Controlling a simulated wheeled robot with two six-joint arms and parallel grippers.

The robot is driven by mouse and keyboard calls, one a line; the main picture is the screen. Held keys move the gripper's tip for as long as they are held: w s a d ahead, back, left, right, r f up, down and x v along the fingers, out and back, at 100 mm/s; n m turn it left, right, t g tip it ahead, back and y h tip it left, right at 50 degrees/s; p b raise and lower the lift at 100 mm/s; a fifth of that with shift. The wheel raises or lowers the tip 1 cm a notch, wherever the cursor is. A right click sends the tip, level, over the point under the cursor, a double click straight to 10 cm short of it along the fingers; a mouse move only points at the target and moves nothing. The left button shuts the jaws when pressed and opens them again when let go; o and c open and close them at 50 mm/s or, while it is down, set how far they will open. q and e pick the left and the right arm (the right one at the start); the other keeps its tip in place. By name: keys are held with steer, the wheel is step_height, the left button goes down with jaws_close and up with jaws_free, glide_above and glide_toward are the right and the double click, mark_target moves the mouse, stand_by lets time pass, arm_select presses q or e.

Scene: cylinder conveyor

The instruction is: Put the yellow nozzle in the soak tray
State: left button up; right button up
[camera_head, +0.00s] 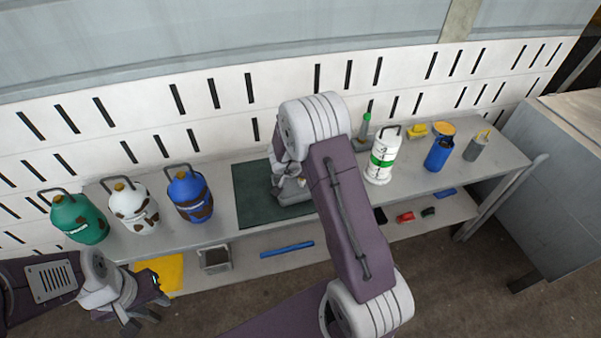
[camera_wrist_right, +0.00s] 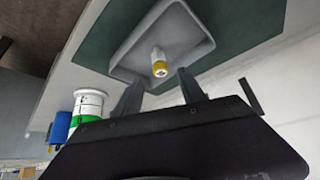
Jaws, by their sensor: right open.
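The yellow nozzle (camera_wrist_right: 159,65), with a pale stem and a yellow end, is inside the grey soak tray (camera_wrist_right: 120,62) in the right wrist view. My right gripper (camera_wrist_right: 158,88) is open, its fingers apart near the tray's edge, and the nozzle shows beyond the gap, not held. In the head view the soak tray (camera_head: 296,197) is on a dark green mat, partly hidden by my right arm; the nozzle is hidden there. My left gripper (camera_head: 138,312) hangs low at the left, in front of the bench, with no held object visible; its jaw opening is unclear.
Green (camera_head: 78,218), white (camera_head: 132,207) and blue (camera_head: 189,194) cylinders stand on the bench left of the mat (camera_head: 250,205). A white-and-green cylinder (camera_head: 383,155), a yellow piece (camera_head: 416,130) and a blue cylinder (camera_head: 439,152) stand right. A lower shelf holds small items.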

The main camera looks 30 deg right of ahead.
steer(key=s+a+r+n+t+y, duration=0.1)
steer(key=s+a+r+n+y, duration=0.1)
steer(key=s+a+r+y, duration=0.3)
steer(key=s+a+r+n, duration=0.1)
steer(key=a+r+n, duration=0.2)
steer(key=a, duration=0.4)
steer(key=s+n+g, duration=0.3)
steer(key=s+g, duration=0.1)
steer(key=s, duration=1.3)
steer(key=shift+a+g+p, duration=0.15)
steer(key=shift+g+p, duration=0.15)
steer(key=shift+p, duration=0.05)
steer(key=shift+s, duration=0.1)
